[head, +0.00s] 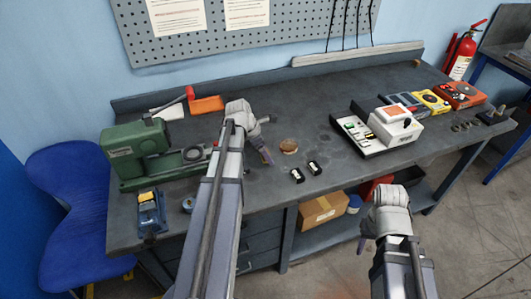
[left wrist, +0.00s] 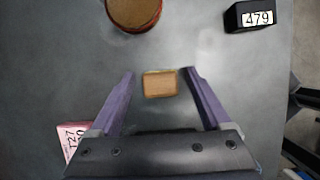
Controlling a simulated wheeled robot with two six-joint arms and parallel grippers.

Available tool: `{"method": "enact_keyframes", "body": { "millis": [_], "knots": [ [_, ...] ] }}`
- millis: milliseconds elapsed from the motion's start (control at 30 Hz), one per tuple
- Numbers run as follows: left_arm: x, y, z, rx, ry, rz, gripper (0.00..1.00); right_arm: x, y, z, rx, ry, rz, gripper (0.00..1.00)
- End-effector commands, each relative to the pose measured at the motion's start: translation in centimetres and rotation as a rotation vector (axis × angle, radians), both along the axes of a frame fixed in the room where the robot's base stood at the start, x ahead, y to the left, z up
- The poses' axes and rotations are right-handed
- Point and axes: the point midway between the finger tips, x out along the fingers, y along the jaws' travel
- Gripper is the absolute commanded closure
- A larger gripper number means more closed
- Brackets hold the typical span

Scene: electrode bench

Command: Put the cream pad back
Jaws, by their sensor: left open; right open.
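A small tan-cream square pad (left wrist: 160,84) lies on the grey bench top in the left wrist view. My left gripper (left wrist: 160,72) is open, with one finger on each side of the pad and a gap to both. In the head view my left gripper (head: 267,157) is low over the bench, and I cannot make out the pad there. My right gripper (head: 364,243) is open and empty, off the bench's front edge.
A round brown disc (head: 289,146) and black labelled blocks (head: 297,175) lie to the right of my left gripper. A pink labelled piece (left wrist: 72,142) is partly hidden by it. A tray (head: 373,147) stands by a white device (head: 395,125); a green machine (head: 140,150) stands left.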

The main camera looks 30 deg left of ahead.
Motion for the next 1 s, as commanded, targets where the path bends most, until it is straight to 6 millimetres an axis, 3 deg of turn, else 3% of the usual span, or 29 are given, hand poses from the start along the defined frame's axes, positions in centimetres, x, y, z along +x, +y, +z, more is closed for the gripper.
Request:
{"method": "enact_keyframes", "body": {
  "millis": [267,800,1000],
  "knots": [
    [-0.6,0.5,2.5,0.0,0.0,0.0,0.19,0.0,0.0,2.5,0.0,0.0,0.0,0.5],
    [-3.1,2.6,10.4,0.0,0.0,0.001,0.19,0.0,0.0,10.4,0.0,0.0,0.001,0.5],
    [-3.5,3.0,11.3,0.0,0.0,0.0,0.19,0.0,0.0,11.3,0.0,0.0,0.002,0.5]
  ]
}}
